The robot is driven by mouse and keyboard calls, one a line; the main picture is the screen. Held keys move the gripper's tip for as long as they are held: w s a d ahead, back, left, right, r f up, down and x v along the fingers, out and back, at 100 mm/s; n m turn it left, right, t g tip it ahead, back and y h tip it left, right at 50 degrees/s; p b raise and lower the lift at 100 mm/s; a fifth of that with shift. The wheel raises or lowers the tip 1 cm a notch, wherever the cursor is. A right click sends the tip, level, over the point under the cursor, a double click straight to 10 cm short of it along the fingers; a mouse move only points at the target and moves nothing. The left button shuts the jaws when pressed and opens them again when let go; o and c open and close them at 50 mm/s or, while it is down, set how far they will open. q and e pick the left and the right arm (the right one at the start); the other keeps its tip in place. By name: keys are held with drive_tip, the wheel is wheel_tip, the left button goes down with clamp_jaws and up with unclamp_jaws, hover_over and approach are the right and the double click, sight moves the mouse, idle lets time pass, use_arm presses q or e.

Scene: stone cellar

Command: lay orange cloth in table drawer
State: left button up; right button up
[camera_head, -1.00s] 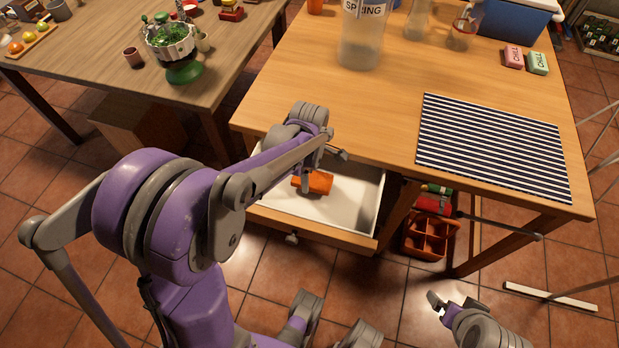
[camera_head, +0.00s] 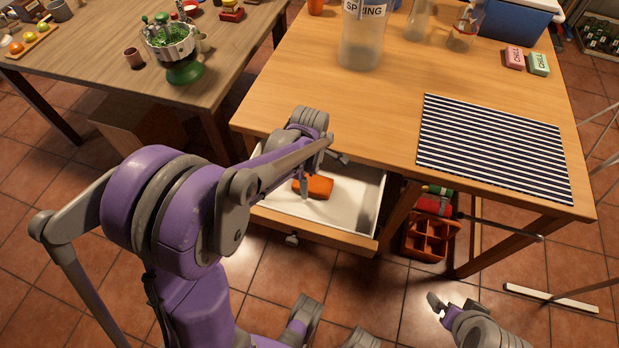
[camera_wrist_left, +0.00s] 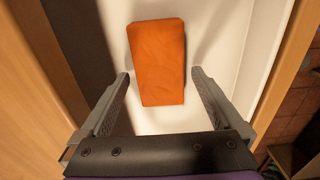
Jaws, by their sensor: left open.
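The orange cloth (camera_head: 319,187), a folded flat rectangle, lies on the white floor of the open table drawer (camera_head: 352,207). In the left wrist view the cloth (camera_wrist_left: 158,60) lies ahead of and between the spread fingers, with a gap on each side. My left gripper (camera_head: 322,172) is open over the drawer, just above the cloth, and partly hides the drawer's back left. My right gripper (camera_head: 453,305) is low at the bottom right, away from the drawer; its jaw opening is unclear.
The wooden table (camera_head: 350,110) overhangs the drawer's back. A striped mat (camera_head: 492,148) and a clear jar (camera_head: 362,40) are on top. An orange divided crate (camera_head: 430,238) stands below, right of the drawer. Another table (camera_head: 120,60) is at the left.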

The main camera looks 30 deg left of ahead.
sight(310, 182)
use_arm(q)
wheel_tip(310, 182, up, 12)
drive_tip(key=f+p, duration=0.1)
drive_tip(key=p, duration=0.1)
drive_tip(key=s+d+f+m+t, duration=0.1)
drive_tip(key=s+d+m+t, duration=0.1)
drive_tip(key=s+m, duration=0.5)
drive_tip(key=s+d+m+t, duration=0.3)
drive_tip(key=s+d+m, duration=0.2)
drive_tip(key=m, duration=0.8)
drive_tip(key=shift+s+d+f+m, duration=0.2)
drive_tip(key=shift+s+f+m, duration=0.15)
drive_tip(key=shift+s, duration=1.1)
